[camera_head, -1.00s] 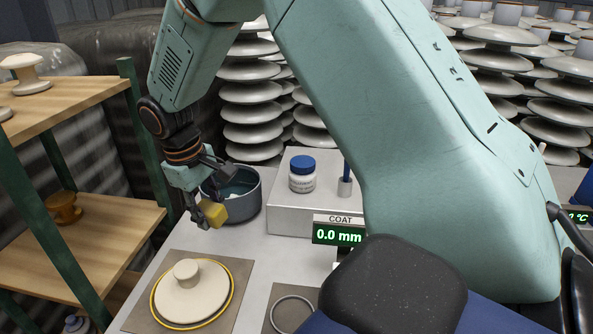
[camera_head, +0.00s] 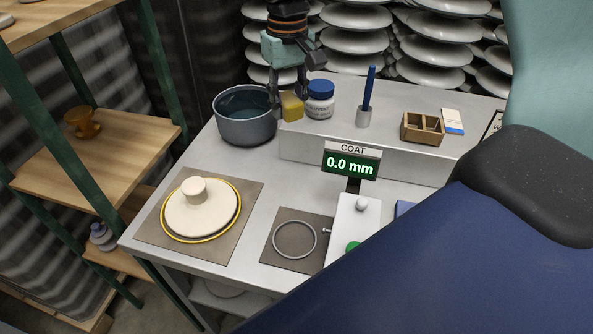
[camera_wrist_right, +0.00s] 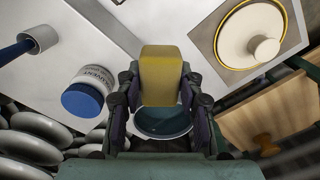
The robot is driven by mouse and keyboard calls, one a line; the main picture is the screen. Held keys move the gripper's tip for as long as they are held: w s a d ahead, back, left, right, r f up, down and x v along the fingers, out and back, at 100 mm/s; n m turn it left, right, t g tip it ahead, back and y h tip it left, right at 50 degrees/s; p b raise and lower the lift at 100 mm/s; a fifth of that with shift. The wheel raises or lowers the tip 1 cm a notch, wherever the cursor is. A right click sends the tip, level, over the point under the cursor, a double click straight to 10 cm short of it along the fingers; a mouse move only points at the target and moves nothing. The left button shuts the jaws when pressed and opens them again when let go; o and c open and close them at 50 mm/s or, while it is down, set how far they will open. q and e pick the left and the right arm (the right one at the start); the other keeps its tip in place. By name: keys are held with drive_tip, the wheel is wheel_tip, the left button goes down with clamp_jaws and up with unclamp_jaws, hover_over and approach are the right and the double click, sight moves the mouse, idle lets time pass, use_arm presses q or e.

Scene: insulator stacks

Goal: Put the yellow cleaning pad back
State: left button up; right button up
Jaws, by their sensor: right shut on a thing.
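The yellow cleaning pad (camera_head: 292,106) is a small block held between the fingers of my right gripper (camera_head: 290,98). In the right wrist view the pad (camera_wrist_right: 161,75) stands out between both fingers of the gripper (camera_wrist_right: 160,100). Dark liquid shows in the pot, which also appears behind the gripper in the wrist view. My left gripper is not in view.
A solvent jar (camera_head: 320,100), a brush in a holder (camera_head: 364,112), a wooden box (camera_head: 422,128) and a white-blue block (camera_head: 453,121) stand on the raised shelf. A cream insulator disc (camera_head: 198,210) lies on a mat. A ring (camera_head: 294,239) and gauge (camera_head: 351,165) are nearby.

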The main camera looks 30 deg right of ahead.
drive_tip(key=b, duration=0.2)
hover_over(289, 176)
wheel_tip(289, 176, down, 14)
drive_tip(key=shift+a+r, duration=0.1)
drive_tip(key=shift+r, duration=0.05)
drive_tip(key=shift+w+d+f+b, duration=0.1)
drive_tip(key=shift+d+f+b, duration=0.15)
drive_tip(key=shift+f, duration=0.35)
wheel_tip(289, 176, down, 2)
drive_tip(key=shift+f+b, duration=0.15)
drive_tip(key=shift+b, duration=0.15)
drive_tip(key=shift+a+f, duration=0.15)
drive_tip(key=shift+f, duration=0.3)
drive_tip(key=shift+f, duration=0.1)
drive_tip(key=o, duration=1)
wheel_tip(289, 176, up, 12)
drive_tip(key=shift+r+p, duration=0.15)
drive_tip(key=shift+p, duration=1)
